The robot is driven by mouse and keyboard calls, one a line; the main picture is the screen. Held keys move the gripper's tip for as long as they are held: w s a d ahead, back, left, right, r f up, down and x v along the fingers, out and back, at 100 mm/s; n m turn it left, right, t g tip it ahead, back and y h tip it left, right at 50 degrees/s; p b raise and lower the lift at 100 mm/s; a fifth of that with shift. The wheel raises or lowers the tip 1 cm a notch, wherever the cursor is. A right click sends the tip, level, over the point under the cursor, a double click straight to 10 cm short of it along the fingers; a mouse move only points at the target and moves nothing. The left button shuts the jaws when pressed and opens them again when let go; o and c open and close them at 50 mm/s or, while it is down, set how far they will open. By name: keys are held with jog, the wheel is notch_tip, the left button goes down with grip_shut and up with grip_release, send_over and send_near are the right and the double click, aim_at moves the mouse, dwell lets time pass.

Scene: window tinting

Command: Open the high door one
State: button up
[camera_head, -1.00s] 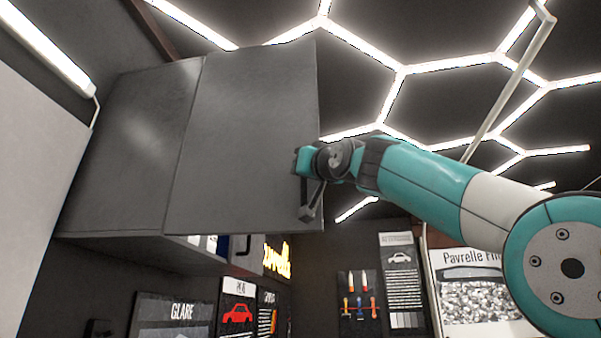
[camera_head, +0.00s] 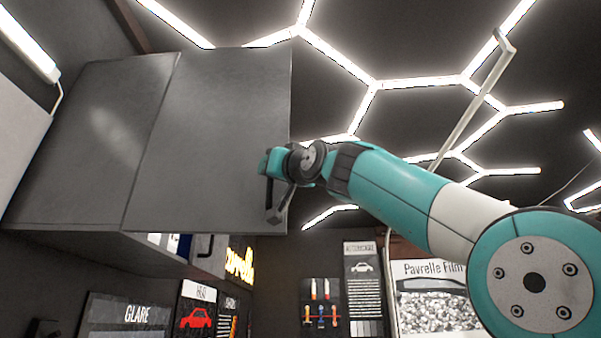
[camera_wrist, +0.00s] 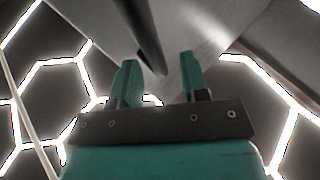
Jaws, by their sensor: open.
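The high door (camera_head: 205,140) is a flat dark grey panel on the wall cabinet. It stands swung out from the cabinet, with white and blue items showing below its lower edge. My gripper (camera_head: 272,192) is at the door's right edge in the head view. In the wrist view, my gripper (camera_wrist: 158,72) has its two teal fingers apart. A dark bar (camera_wrist: 146,38), probably the door's handle, reaches toward the gap between them. I cannot tell whether the fingers touch it. The grey door face (camera_wrist: 190,25) fills the top of the wrist view.
A second grey cabinet panel (camera_head: 85,140) lies left of the door. Signboards (camera_head: 125,312) and a tool board (camera_head: 321,302) are on the walls below. A pale pole (camera_head: 475,105) hangs at the right. Room right of the door, beyond my arm, looks free.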

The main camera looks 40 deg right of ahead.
jog(key=b+v, duration=0.9)
jog(key=v, duration=0.6)
jog(key=shift+b, duration=0.35)
jog(key=shift+s, duration=0.15)
